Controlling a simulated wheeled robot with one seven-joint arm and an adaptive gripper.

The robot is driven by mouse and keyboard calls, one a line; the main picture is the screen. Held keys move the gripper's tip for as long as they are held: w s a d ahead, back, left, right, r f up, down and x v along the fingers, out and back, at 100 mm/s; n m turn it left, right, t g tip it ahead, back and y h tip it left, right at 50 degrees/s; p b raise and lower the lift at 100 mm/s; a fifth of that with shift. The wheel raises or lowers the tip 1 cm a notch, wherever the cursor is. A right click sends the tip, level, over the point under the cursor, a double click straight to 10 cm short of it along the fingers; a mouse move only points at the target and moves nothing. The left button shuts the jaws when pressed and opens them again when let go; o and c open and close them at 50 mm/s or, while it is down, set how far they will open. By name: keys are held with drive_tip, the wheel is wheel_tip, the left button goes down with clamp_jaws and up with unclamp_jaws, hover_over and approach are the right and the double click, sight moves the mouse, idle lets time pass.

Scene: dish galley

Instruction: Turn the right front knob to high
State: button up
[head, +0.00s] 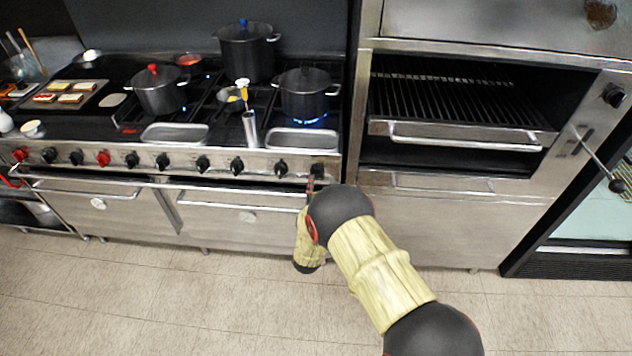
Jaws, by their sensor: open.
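The range (262,160) has a front panel with a row of black and red knobs. The rightmost black knob (318,169) is at the panel's right end, and its pointer setting is too small to read. My gripper (314,181) is open at the panel's right end, just below and in front of this knob. Its fingers are small and partly hidden by my arm, so I cannot tell whether they touch the knob. Another black knob (281,168) is a little to the left. A blue flame (309,121) burns under the right front pot (306,94).
More pots, including a red-knobbed one (158,89) and a tall one (246,52), stand on the burners. Metal trays (301,138) lie along the front. An oven door handle (240,206) runs below the panel. A broiler (455,135) stands to the right. The floor (150,300) is clear.

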drive_tip(key=s, duration=0.6)
drive_tip(key=shift+a, duration=0.1)
idle(0.3)
